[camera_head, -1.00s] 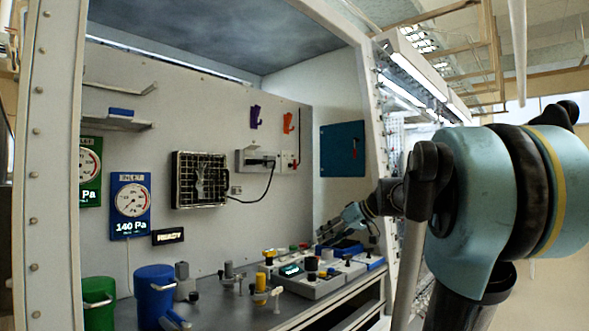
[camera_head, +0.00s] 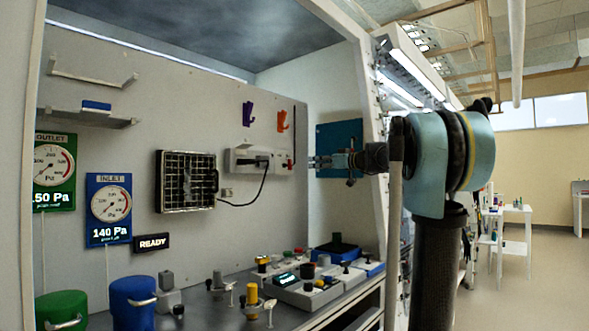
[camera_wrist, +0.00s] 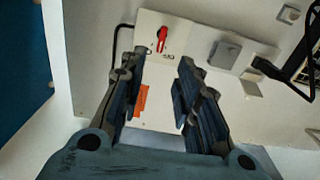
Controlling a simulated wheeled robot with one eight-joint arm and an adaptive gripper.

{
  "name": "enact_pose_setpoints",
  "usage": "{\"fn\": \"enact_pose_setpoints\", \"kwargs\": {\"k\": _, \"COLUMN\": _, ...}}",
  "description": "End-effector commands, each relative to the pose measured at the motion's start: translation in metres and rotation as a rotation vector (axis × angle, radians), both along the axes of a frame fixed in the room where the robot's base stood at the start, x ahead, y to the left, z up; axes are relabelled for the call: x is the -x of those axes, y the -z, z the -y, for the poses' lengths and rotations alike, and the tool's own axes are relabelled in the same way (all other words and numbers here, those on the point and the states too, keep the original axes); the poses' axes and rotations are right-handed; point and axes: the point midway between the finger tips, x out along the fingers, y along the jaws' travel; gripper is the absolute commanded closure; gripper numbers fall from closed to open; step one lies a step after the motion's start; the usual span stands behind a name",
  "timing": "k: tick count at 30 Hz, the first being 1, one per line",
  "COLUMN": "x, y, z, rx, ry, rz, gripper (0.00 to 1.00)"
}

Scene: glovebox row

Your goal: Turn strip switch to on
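A pale power strip (camera_head: 240,159) is mounted on the back wall, with a dark plug and a black cable in it. Beside its right end, a pale plate carries a small red switch (camera_wrist: 162,38), drawn as a thin red upright mark in the head view (camera_head: 290,163). The wrist view also shows a grey square part (camera_wrist: 224,54) on the pale surface. I cannot tell for sure which part is the strip switch, or its setting. My gripper (camera_wrist: 158,66) is open and empty, its fingers spread toward the pale plate. In the head view, my gripper (camera_head: 312,162) is just right of the plate.
A teal panel (camera_head: 338,137) is close behind my gripper. Purple (camera_head: 247,114) and orange (camera_head: 283,120) hooks hang above the strip. A wire-mesh unit (camera_head: 187,181) is at its left. Below, the bench holds a control console (camera_head: 310,292) and several knobs. The enclosure's frame (camera_head: 372,120) stands at right.

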Motion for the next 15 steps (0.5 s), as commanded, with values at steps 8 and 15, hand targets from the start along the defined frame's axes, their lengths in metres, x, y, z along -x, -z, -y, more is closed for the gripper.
{"fn": "enact_pose_setpoints", "kwargs": {"k": 8, "x": -0.030, "y": 0.000, "z": -0.042, "rx": 0.001, "ry": -0.005, "rz": -0.001, "gripper": 0.70}}
{"fn": "enact_pose_setpoints", "kwargs": {"k": 15, "x": -0.055, "y": 0.000, "z": -0.075, "rx": 0.001, "ry": -0.004, "rz": -0.001, "gripper": 0.70}}
